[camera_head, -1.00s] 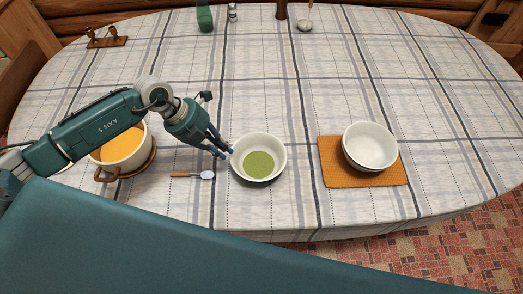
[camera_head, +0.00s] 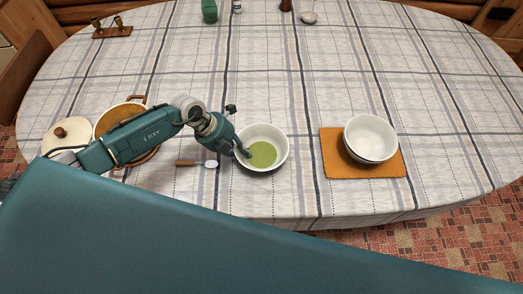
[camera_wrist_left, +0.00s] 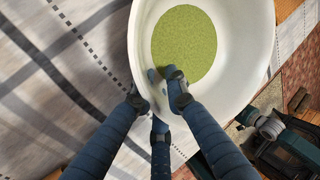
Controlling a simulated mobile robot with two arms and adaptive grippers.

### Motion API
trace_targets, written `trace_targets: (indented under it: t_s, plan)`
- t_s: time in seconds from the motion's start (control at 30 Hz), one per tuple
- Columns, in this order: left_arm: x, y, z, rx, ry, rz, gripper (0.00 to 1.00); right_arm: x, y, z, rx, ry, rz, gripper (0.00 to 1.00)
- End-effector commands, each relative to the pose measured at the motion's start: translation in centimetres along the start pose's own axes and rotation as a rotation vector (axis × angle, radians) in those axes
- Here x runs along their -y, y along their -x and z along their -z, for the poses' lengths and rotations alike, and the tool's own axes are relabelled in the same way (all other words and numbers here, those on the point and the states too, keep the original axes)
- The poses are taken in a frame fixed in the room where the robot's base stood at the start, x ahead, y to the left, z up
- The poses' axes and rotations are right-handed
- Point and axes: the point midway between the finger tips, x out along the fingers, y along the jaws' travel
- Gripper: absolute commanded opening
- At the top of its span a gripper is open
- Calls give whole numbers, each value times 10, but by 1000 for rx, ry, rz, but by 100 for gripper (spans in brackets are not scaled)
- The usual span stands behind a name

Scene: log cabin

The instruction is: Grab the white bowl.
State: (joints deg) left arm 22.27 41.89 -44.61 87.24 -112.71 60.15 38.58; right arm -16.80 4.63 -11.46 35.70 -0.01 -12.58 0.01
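A white bowl (camera_head: 281,160) with green contents stands upright on the tablecloth near the middle front edge; it also fills the top of the left wrist view (camera_wrist_left: 240,70). My left gripper (camera_head: 244,151) is at the bowl's left rim. In the left wrist view, its dark fingers (camera_wrist_left: 157,96) sit on both sides of the rim, one inside the bowl and one outside. I cannot tell whether they press on the wall. Another white bowl (camera_head: 370,135), apparently stacked on a second, stands on an orange mat (camera_head: 333,160) to the right. My right gripper is not seen.
A pot (camera_head: 108,122) is partly hidden behind my left arm, with a white lid (camera_head: 68,138) beside it. A small spoon (camera_head: 187,163) lies left of the bowl. A green object (camera_head: 209,11) and small items stand at the back. The table's middle is clear.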

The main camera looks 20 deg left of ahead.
Motion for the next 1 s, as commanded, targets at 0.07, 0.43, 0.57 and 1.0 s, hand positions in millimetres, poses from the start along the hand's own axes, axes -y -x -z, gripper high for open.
trace_targets:
  t_s: [0.07, 0.43, 0.57, 1.0]
  plan:
    - [0, 0, 0, 0, 0, 0, 5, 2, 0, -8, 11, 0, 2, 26]
    - [1, 1, 0, 1, -1, 2, 0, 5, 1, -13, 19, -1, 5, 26]
    - [2, 3, -1, 1, -2, 3, 0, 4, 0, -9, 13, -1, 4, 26]
    - [40, 78, -2, 8, -8, 4, 0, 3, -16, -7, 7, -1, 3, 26]
